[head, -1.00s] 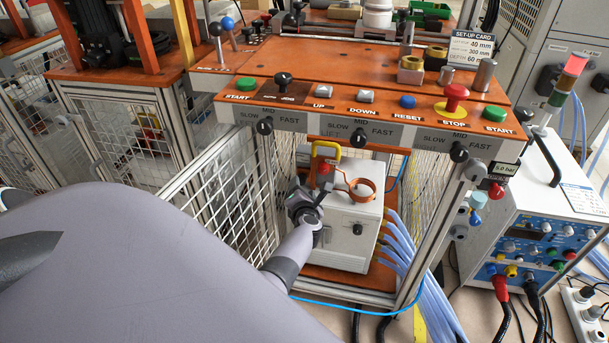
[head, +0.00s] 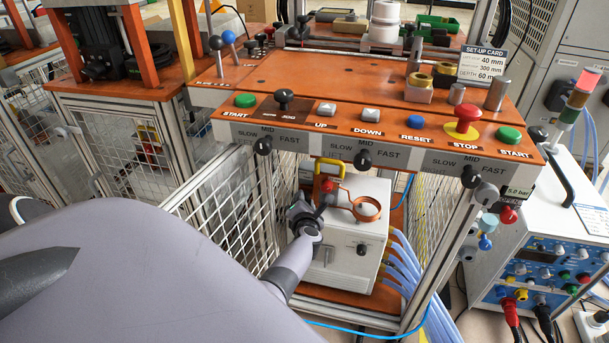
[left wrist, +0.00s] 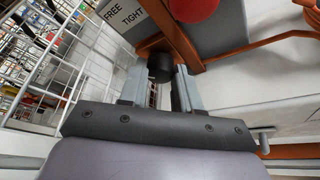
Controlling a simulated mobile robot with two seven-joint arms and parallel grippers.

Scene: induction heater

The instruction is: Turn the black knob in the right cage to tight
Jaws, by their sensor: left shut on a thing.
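The black knob (left wrist: 160,66) shows in the left wrist view, between the tips of my left gripper (left wrist: 163,82). The fingers are close together on it. A label reading FREE and TIGHT (left wrist: 125,14) is beside the knob, on a grey plate. In the head view my left gripper (head: 312,208) reaches into the cage (head: 267,210) under the orange console. It is at the left side of a white box (head: 345,245), where the knob is too small and covered to make out. My right gripper is in neither view.
A copper coil (head: 367,207) and a red ball (head: 327,186) are close to the left gripper. The orange console (head: 330,85) with buttons overhangs it. Wire mesh stands to the left. Blue hoses (head: 408,262) run along the box's right side.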

